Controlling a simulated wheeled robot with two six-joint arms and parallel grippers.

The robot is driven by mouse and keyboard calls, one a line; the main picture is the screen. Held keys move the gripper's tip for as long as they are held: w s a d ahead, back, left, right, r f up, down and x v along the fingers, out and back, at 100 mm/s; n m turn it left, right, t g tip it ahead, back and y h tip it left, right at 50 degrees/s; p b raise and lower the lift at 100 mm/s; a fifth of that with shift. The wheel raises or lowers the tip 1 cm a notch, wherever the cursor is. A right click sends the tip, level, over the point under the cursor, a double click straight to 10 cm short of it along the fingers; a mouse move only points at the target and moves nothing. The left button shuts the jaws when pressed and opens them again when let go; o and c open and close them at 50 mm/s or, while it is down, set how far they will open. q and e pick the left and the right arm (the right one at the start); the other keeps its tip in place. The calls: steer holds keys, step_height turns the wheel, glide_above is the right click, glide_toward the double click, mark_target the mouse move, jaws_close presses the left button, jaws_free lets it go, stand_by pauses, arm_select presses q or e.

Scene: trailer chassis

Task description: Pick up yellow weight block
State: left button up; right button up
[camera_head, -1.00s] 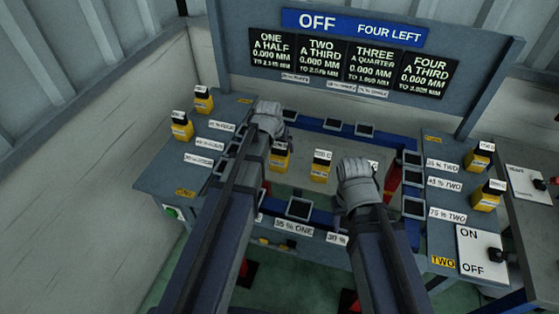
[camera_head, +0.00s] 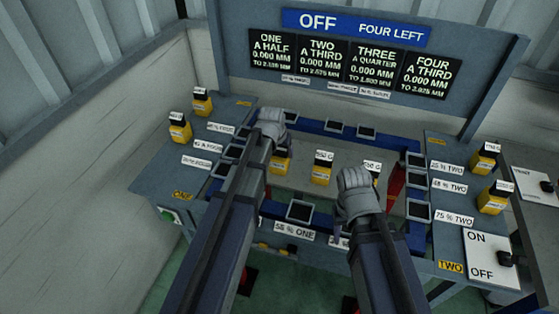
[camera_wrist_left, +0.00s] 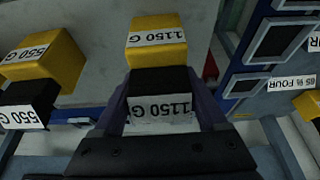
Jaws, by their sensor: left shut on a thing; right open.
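My left gripper (camera_head: 271,127) reaches over the middle of the table. In the left wrist view its fingers (camera_wrist_left: 160,108) are shut on the black top of a yellow weight block (camera_wrist_left: 157,35) labelled 1150 G. In the head view a yellow block (camera_head: 281,165) shows just below this gripper, partly covered by it. A second yellow block (camera_head: 321,173) stands upright to its right. A yellow block labelled 550 G (camera_wrist_left: 45,60) shows left in the wrist view. My right gripper (camera_head: 354,192) is open; its fingertips are hard to see. It partly hides another block (camera_head: 372,169).
A blue frame with dark square pads (camera_head: 299,211) surrounds the grey centre area. Several yellow blocks stand on the side tables (camera_head: 180,127), (camera_head: 494,197). A display board (camera_head: 365,30) reads OFF, FOUR LEFT. An ON/OFF switch panel (camera_head: 487,257) is at the right.

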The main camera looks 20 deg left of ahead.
arm_select(q)
jaws_close()
steer(key=shift+r, duration=0.15)
arm_select(e)
steer(key=shift+r, duration=0.2)
stand_by(0.3)
arm_select(q)
step_height(320, 180, up, 10)
steer(key=p, duration=1)
arm_select(e)
step_height(320, 180, up, 10)
steer(key=shift+f, duration=0.15)
arm_select(q)
steer(key=shift+f+b, duration=0.7)
steer(key=shift+f, duration=0.2)
arm_select(e)
steer(key=shift+f, duration=0.7)
